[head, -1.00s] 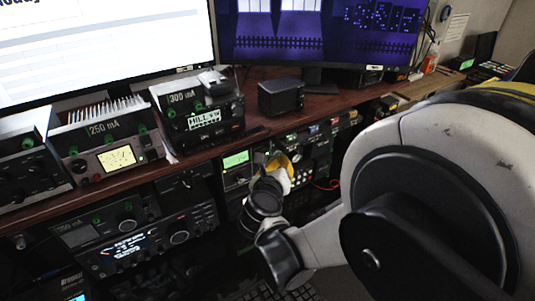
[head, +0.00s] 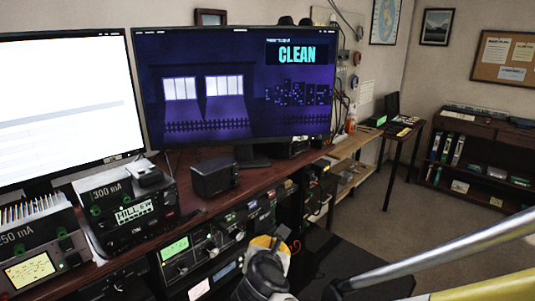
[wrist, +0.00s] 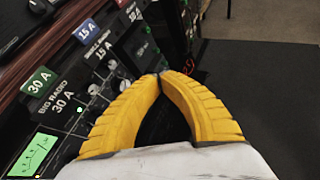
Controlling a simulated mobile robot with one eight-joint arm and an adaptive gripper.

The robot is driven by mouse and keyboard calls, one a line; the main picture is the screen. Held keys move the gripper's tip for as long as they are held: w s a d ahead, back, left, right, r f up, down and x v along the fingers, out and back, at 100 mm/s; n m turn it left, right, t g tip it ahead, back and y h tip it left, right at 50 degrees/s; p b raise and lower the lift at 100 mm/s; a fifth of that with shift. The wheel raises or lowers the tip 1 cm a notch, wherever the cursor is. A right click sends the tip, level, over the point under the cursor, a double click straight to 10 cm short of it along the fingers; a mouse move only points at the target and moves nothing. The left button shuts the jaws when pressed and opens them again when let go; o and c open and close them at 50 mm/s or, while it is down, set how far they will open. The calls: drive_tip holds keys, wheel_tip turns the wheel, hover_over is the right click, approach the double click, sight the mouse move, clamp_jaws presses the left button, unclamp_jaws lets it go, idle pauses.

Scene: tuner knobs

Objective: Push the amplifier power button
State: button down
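My gripper (head: 274,243) is in front of the panel row under the desk's edge, low in the head view. In the wrist view the two yellow fingers of my gripper (wrist: 163,76) meet at their tips, with nothing seen between them. Beyond them runs a dark equipment panel (wrist: 75,118) with knobs and labels such as "BIG RADIO 30 A" and "15 A". A green-lit meter (wrist: 36,156) is at lower left. In the head view this panel (head: 205,245) has a green display. I cannot make out an amplifier label or its power button; contact is unclear.
Two monitors are behind. A dark mat (head: 345,262) and open floor lie to the right.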

drive_tip(key=s+d+r+m+g+h, duration=0.15)
drive_tip(key=s+d+m, duration=0.25)
drive_tip(key=d+m, duration=0.65)
drive_tip(key=s+d+m+g+y, duration=0.1)
drive_tip(key=s+d+m+g, duration=0.1)
drive_tip(key=s+d+m, duration=0.3)
drive_tip(key=s+d+m+g+y, duration=0.1)
drive_tip(key=s+d+m, duration=0.5)
drive_tip(key=m, duration=1.1)
drive_tip(key=s+g, duration=0.1)
drive_tip(key=s, duration=0.3)
drive_tip(key=shift+s+r+m, duration=0.25)
drive_tip(key=shift+s+m, duration=0.1)
drive_tip(key=shift+s, duration=0.05)
